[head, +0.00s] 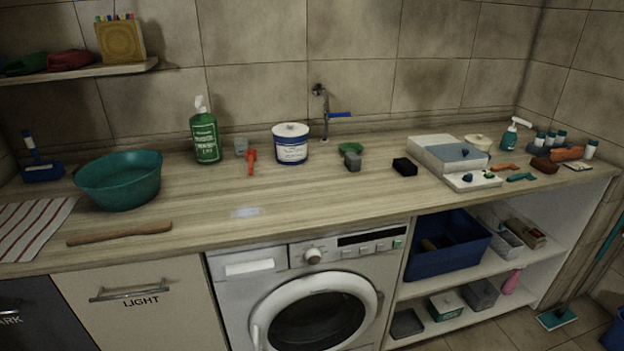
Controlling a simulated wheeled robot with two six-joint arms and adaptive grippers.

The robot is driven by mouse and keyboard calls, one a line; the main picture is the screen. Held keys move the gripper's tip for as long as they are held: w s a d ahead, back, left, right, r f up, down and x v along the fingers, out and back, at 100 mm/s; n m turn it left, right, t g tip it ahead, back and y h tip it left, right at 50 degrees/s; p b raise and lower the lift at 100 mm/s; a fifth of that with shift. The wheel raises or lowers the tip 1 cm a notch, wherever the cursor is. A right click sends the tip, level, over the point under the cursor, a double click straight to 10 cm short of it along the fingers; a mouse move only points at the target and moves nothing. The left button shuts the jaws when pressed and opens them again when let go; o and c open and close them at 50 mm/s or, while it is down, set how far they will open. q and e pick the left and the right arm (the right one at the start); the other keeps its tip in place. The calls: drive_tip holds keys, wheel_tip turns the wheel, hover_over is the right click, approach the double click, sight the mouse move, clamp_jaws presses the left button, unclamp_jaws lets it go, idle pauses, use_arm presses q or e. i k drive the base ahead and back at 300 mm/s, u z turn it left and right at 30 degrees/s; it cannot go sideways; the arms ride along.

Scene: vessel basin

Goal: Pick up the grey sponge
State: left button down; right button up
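A small grey block that looks like the grey sponge (353,163) sits on the wooden counter (290,205), right of centre in the head view. It stands just in front of a green round item (350,147); I cannot tell if they touch. A black block (404,166) lies to its right, apart from it. Another small grey object (241,146) stands further left behind an orange tool (251,162); what it is I cannot tell. Neither of my grippers is in view.
A white-and-blue tub (291,146) and a tap (323,115) stand left of and behind the grey block. A white tray (440,155) is to the right. A green bottle (205,137) and teal basin (120,181) are left. The counter's front middle is mostly clear.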

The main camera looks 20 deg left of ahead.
sight(352, 161)
drive_tip(key=u, duration=0.35)
drive_tip(key=k, duration=0.35)
drive_tip(key=z, duration=1.75)
drive_tip(key=i, duration=1.85)
drive_tip(key=u, duration=1.15)
drive_tip(key=i, duration=0.5)
drive_tip(key=u, duration=0.6)
